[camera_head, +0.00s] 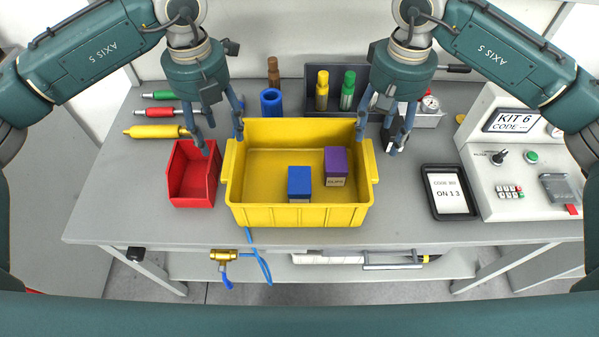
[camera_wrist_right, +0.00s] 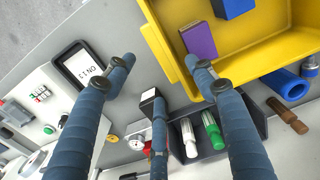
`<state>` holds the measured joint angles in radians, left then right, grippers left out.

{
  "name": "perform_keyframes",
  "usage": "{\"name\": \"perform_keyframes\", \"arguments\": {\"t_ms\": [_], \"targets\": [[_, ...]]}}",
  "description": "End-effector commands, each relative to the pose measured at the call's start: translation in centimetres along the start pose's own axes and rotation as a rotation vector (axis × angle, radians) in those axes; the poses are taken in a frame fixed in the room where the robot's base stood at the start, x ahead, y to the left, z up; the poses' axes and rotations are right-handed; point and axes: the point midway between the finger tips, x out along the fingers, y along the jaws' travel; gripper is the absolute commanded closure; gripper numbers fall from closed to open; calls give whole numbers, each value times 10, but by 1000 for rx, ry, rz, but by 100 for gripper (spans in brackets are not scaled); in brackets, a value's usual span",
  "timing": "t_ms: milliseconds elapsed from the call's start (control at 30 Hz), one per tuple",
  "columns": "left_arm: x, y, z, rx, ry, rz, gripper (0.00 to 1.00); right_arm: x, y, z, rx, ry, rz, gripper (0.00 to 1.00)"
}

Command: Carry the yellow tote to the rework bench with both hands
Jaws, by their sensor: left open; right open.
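The yellow tote (camera_head: 300,215) stands on the grey bench in the head view, with a blue box (camera_head: 300,181) and a purple box (camera_head: 336,161) inside. My left gripper (camera_head: 220,143) is open above the tote's left back corner, one finger near the rim and others outside. My right gripper (camera_head: 377,143) is open at the right back corner, its fingers near the side rim and handle. In the right wrist view the open fingers (camera_wrist_right: 160,63) show empty, one close to the tote's rim (camera_wrist_right: 160,40). Contact cannot be told. The rework bench cannot be identified.
A red bin (camera_head: 194,176) stands close left of the tote. A black tray (camera_head: 449,192) with a card and a control panel (camera_head: 530,160) are at the right. Behind are a blue cylinder (camera_head: 271,102) and a dark rack (camera_head: 338,80) with bottles. Screwdrivers lie at the left.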

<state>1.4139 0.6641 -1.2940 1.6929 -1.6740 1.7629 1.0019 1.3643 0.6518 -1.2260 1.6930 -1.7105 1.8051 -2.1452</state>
Motion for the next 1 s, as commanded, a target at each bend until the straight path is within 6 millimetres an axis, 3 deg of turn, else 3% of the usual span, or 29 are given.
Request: {"name": "perform_keyframes", "arguments": {"t_ms": [300, 500, 967, 1000], "targets": [[58, 0, -1, 0, 4, 0, 45, 58, 0, 1, 2, -3, 0, 45], [84, 0, 0, -1, 2, 0, 45, 84, 0, 1, 1, -1, 0, 45], [96, 0, 0, 0, 1, 0, 45, 95, 0, 0, 0, 1, 0, 45], [96, 0, 0, 0, 1, 0, 51, 95, 0, 0, 0, 1, 0, 51]]}}
